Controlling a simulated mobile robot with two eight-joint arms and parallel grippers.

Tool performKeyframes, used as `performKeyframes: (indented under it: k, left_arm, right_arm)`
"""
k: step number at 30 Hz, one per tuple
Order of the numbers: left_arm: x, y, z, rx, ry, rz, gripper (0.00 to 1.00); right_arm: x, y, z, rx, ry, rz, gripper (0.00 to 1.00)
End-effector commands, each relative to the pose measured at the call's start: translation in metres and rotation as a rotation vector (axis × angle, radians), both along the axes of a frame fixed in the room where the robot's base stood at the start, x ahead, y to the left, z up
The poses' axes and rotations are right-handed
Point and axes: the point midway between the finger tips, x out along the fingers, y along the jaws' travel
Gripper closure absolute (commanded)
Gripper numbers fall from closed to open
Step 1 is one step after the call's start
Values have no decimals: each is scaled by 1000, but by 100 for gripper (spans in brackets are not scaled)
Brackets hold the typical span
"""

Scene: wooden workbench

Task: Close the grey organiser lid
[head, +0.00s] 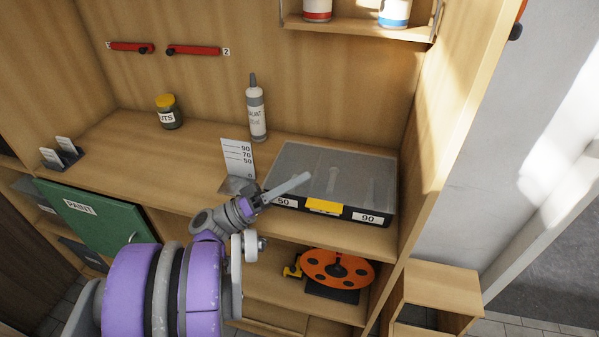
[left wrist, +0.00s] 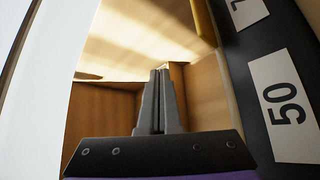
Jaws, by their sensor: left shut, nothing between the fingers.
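The grey organiser (head: 345,211) stands on the workbench at the right, a dark box with a yellow front latch (head: 324,207) and white labels. Its translucent grey lid (head: 345,165) appears to lie flat across the top; I cannot tell if it is fully seated. My left gripper (head: 308,177) is shut and empty. In the head view it overlaps the organiser's front left edge and lid; contact is unclear. In the left wrist view the closed fingers (left wrist: 160,73) sit left of the organiser's dark front (left wrist: 258,75) with its "50" label. My right gripper is out of view.
A white marked gauge plate (head: 238,158) stands just left of the organiser. A sealant bottle (head: 256,115) and a yellow-capped jar (head: 169,113) stand behind on the bench. An orange reel (head: 337,266) sits on the shelf below. A wooden side wall bounds the right.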

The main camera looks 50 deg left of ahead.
Motion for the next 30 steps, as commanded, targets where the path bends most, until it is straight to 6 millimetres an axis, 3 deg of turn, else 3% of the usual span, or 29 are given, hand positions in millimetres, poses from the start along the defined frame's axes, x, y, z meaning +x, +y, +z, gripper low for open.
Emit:
performKeyframes:
  k: [6, 23, 30]
  left_arm:
    - [-2, -1, -9, 0, 0, 0, 100]
    - [-5, 0, -11, 0, 0, 1, 100]
    - [-35, 19, -24, 1, -1, 8, 100]
  right_arm:
    - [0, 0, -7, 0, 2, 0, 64]
    - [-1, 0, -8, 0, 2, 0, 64]
    - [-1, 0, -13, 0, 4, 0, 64]
